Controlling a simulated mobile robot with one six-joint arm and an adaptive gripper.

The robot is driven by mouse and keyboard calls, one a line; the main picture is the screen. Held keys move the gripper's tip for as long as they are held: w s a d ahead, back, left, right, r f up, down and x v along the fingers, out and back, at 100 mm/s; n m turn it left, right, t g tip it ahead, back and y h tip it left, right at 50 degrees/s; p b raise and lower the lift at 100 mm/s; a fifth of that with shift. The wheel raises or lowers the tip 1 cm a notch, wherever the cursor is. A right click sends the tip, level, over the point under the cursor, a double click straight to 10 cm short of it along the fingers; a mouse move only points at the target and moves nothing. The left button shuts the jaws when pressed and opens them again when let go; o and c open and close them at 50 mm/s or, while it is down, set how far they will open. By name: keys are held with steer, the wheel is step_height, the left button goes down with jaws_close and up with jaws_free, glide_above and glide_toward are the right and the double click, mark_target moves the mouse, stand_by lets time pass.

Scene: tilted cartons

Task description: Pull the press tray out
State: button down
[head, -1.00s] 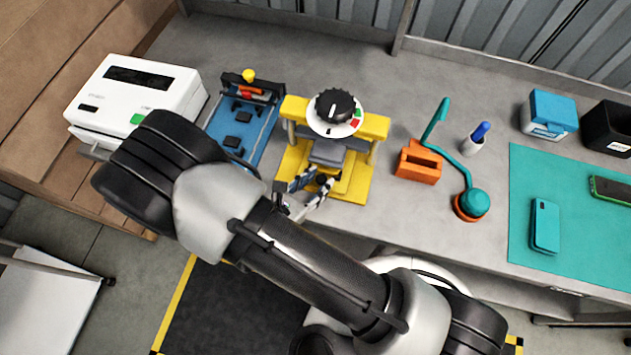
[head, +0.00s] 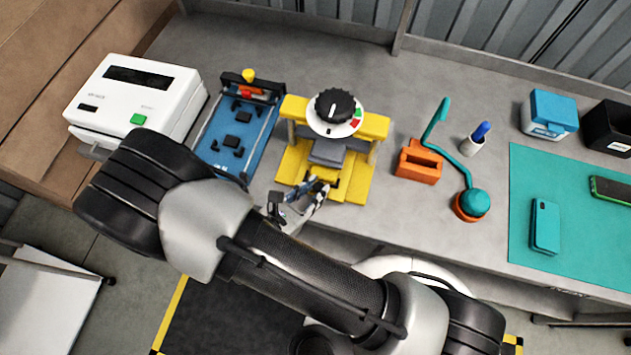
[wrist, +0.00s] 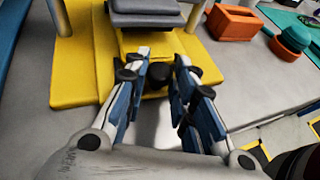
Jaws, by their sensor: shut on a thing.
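The press (head: 375,130) is a yellow frame with a black dial on top and a yellow base, standing on the grey bench. Its grey plate (head: 328,152) sits under the crossbar. The yellow press tray (wrist: 150,42) shows in the wrist view, sticking out from under the grey plate towards me. It has a black knob (wrist: 157,76) at its front. My gripper (head: 322,186) is at the front of the press, with its blue and white fingers (wrist: 160,62) closed on both sides of the knob. The fingers partly hide the knob and the tray's front.
A blue fixture (head: 237,130) and a white machine (head: 140,92) stand left of the press. An orange block (head: 419,161) and a teal-armed lamp-like item (head: 472,204) stand to its right. The bench's front edge is close to my gripper.

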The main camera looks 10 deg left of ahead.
steer(key=s, duration=1.1)
steer(key=shift+a, duration=0.45)
steer(key=c, duration=1.4)
jaws_free()
steer(key=shift+o, duration=0.2)
steer(key=shift+s, duration=0.1)
steer(key=v, duration=1.2)
